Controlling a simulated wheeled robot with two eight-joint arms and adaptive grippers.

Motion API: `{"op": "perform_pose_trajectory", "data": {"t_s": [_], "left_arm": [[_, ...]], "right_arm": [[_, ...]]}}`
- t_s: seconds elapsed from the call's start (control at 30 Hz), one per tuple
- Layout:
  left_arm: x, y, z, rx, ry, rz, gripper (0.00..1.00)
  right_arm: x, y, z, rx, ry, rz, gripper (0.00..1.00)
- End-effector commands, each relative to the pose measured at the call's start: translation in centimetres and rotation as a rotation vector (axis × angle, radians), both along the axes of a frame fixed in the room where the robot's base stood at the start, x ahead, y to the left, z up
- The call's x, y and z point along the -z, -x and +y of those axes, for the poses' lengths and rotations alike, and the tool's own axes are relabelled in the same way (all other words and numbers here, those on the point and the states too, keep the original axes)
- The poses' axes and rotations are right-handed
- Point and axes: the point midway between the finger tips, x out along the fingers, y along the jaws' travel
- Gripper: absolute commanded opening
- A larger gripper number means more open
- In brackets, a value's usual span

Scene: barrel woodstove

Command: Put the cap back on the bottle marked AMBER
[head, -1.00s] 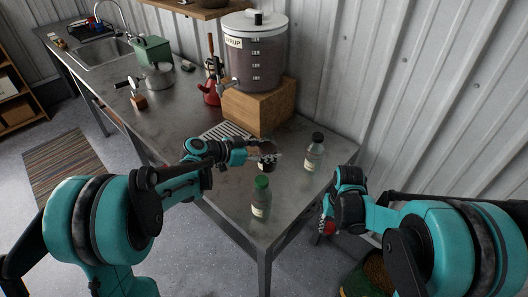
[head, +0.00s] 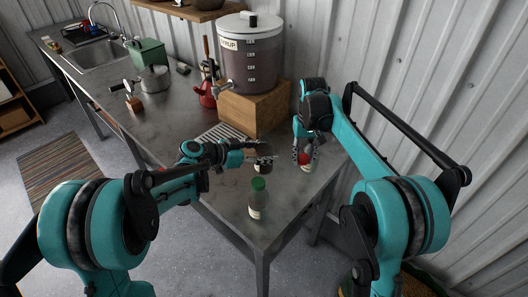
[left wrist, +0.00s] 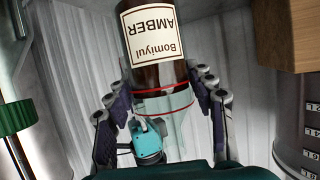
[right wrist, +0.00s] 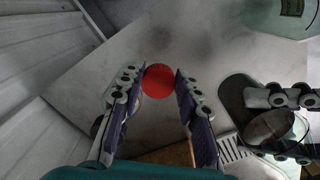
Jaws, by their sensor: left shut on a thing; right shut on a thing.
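My left gripper (head: 250,157) is shut on the AMBER bottle (head: 263,164), a brown bottle standing upright; I cannot tell whether its base touches the table. In the left wrist view its label (left wrist: 150,30) shows upside down, with a red line around the clear upper part. Its open mouth shows in the right wrist view (right wrist: 275,127). My right gripper (head: 308,150) is shut on a red cap (head: 304,158), also seen between the fingertips in the right wrist view (right wrist: 158,81). The cap is to the right of the bottle and apart from it.
A green-capped bottle (head: 257,202) stands near the table's front corner. A dark-capped bottle is mostly hidden behind my right gripper. The wooden crate (head: 252,112) with the syrup tank (head: 250,70) stands behind, beside a drain grate. The metal wall bounds the right.

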Motion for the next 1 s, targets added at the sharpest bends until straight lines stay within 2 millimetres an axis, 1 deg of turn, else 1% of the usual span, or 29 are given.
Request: {"op": "perform_pose_trajectory", "data": {"t_s": [0.03,0.1,0.23,0.3,0.4,0.5,0.6,0.7,0.8,1.0], "left_arm": [[-0.1,0.0,0.0,0.000,0.001,0.000,0.00],[-0.1,0.0,0.0,0.000,0.001,0.000,0.00],[-0.1,0.0,0.0,0.000,0.001,0.000,0.00],[-0.1,0.0,0.0,0.000,0.001,0.000,0.00],[-0.1,0.0,0.0,0.000,0.001,0.000,0.00],[-0.1,0.0,0.0,0.000,0.001,0.000,0.00],[-0.1,0.0,0.0,0.000,0.001,0.000,0.00],[-0.1,0.0,0.0,0.000,0.001,0.000,0.00],[-0.1,0.0,0.0,0.000,0.001,0.000,0.00],[-0.1,0.0,0.0,0.000,0.001,0.000,0.00]], "right_arm": [[-1.7,-0.8,1.0,-0.015,0.001,0.001,0.22],[-4.1,-1.5,2.4,-0.032,0.002,0.002,0.22],[-8.5,-2.2,5.0,-0.052,0.003,0.002,0.22],[-10.8,-2.1,6.6,-0.052,0.002,0.001,0.22],[-13.7,-1.5,8.7,-0.039,-0.001,-0.001,0.22],[-15.9,-0.6,10.5,-0.015,-0.005,-0.003,0.22],[-17.5,0.3,11.7,0.006,-0.008,-0.005,0.22],[-18.4,0.8,12.5,0.022,-0.011,-0.006,0.22],[-18.8,1.1,12.8,0.031,-0.012,-0.007,0.22],[-18.9,1.2,12.9,0.032,-0.012,-0.007,0.22]]}}
